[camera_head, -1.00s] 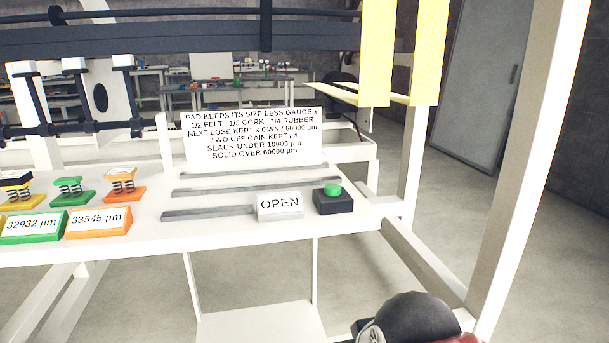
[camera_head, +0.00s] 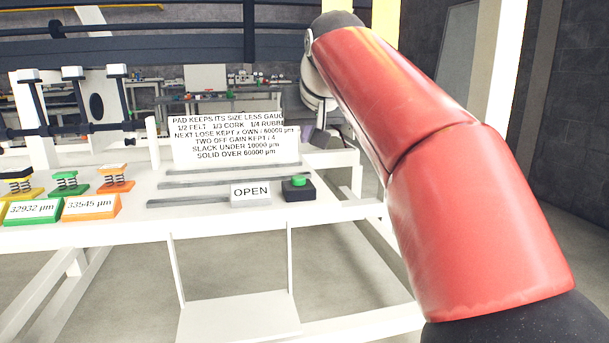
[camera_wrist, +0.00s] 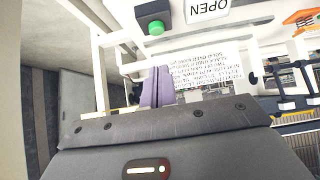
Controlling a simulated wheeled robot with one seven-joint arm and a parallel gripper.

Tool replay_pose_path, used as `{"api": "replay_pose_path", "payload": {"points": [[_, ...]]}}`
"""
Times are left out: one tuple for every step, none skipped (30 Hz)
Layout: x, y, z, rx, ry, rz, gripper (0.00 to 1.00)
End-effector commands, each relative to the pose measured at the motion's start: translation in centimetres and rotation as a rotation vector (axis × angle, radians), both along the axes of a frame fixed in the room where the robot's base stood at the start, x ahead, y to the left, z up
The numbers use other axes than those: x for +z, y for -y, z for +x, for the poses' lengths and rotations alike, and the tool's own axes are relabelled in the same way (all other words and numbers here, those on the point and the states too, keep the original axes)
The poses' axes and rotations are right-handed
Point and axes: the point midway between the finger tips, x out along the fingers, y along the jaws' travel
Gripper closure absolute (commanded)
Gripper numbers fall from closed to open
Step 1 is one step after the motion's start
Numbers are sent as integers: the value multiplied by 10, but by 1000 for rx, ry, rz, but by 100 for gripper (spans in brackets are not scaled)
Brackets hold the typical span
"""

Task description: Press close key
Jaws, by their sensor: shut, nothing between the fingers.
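A green button (camera_head: 299,181) on a small black box (camera_head: 300,192) stands at the right end of the white table, just right of a sign reading OPEN (camera_head: 251,193). No key marked close shows. In the wrist view, which is upside down, the green button (camera_wrist: 156,28) and the OPEN sign (camera_wrist: 208,9) are at the top. My gripper (camera_wrist: 158,72) shows there as two purple fingers, shut together and empty. They are apart from the button. In the head view my red arm reaches in from the right, its end behind and above the button.
A white notice board (camera_head: 230,140) with printed rules stands behind the button. Grey slotted rails (camera_head: 235,181) lie before it. Spring pads on green (camera_head: 33,211) and orange (camera_head: 91,207) labelled blocks sit at left. A yellow post (camera_head: 385,25) stands behind my arm.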

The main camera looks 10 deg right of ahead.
Motion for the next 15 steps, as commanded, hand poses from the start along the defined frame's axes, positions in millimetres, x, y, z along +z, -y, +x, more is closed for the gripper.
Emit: {"api": "replay_pose_path", "payload": {"points": [[3,0,5,0,6,0,100],[5,-1,7,0,10,0,100],[6,-1,9,-1,13,-1,100],[7,-1,9,-1,15,-1,100],[8,-1,10,-1,16,-1,100],[9,-1,10,-1,17,-1,100],[9,-1,10,-1,17,-1,100],[9,-1,10,-1,17,-1,100],[9,-1,10,-1,17,-1,100],[9,-1,10,-1,17,-1,100],[9,-1,10,-1,17,-1,100],[9,-1,10,-1,17,-1,100],[9,-1,10,-1,17,-1,100],[9,-1,10,-1,17,-1,100],[8,-1,10,-1,17,-1,100]]}}
